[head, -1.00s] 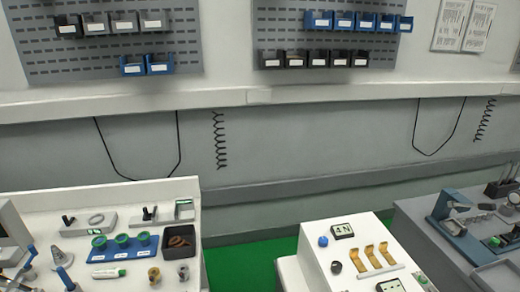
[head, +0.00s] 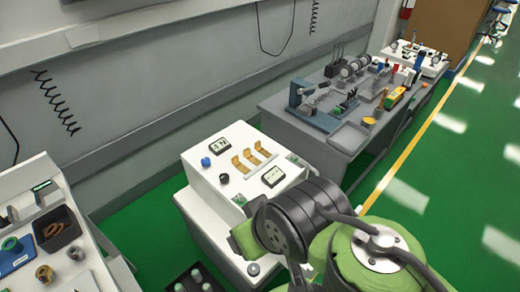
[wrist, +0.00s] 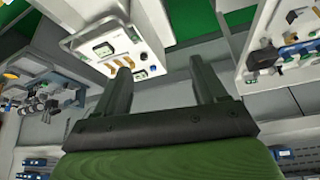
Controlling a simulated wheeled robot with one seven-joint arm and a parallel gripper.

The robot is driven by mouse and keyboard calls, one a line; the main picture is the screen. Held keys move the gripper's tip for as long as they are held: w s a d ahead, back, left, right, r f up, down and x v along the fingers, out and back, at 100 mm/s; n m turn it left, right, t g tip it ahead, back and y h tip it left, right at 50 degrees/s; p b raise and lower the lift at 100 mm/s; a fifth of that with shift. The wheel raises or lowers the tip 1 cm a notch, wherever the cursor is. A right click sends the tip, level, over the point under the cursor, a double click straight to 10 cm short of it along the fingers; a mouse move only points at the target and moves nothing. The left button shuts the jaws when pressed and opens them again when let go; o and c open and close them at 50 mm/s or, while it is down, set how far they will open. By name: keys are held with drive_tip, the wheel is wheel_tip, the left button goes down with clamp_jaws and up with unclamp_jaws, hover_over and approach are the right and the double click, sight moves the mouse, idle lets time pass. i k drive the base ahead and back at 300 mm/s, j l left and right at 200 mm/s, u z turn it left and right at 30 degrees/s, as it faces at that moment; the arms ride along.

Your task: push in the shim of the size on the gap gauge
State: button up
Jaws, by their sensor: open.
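I cannot make out for certain a gap gauge or a shim in these views. A white cart (head: 190,203) in the middle of the head view carries a row of three brass-coloured bent pieces (head: 252,157) between two small displays, the far display (head: 219,144) and the near display (head: 272,176). The display figures are too small to read now. The cart also shows in the wrist view (wrist: 83,43). My gripper (wrist: 161,62) is open in the wrist view, with nothing between its fingers, and appears well away from the cart top.
The cart top has a blue knob (head: 205,162) and a dark knob (head: 224,178). A grey bench (head: 300,130) with a blue press-like device (head: 300,92) stands beyond, at right. A white bench at left holds a dark tray (head: 58,236). Green floor lies open at far right.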

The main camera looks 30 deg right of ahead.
sight(258, 145)
drive_tip(key=k+l+u, duration=0.35)
drive_tip(key=l, duration=0.25)
drive_tip(key=k+l+u, duration=0.3)
drive_tip(key=k+l, duration=0.15)
drive_tip(key=l+u, duration=0.2)
drive_tip(key=l, duration=0.25)
drive_tip(key=k+l+u, duration=0.2)
drive_tip(key=l, duration=0.3)
drive_tip(key=l+u, duration=0.2)
drive_tip(key=l, duration=0.25)
drive_tip(key=k+l+u, duration=0.2)
drive_tip(key=l, duration=0.2)
drive_tip(key=i+l+u, duration=0.2)
drive_tip(key=l, duration=0.15)
drive_tip(key=l+u, duration=0.15)
drive_tip(key=l, duration=0.2)
drive_tip(key=l+u, duration=0.2)
drive_tip(key=l, duration=0.15)
drive_tip(key=i, duration=0.05)
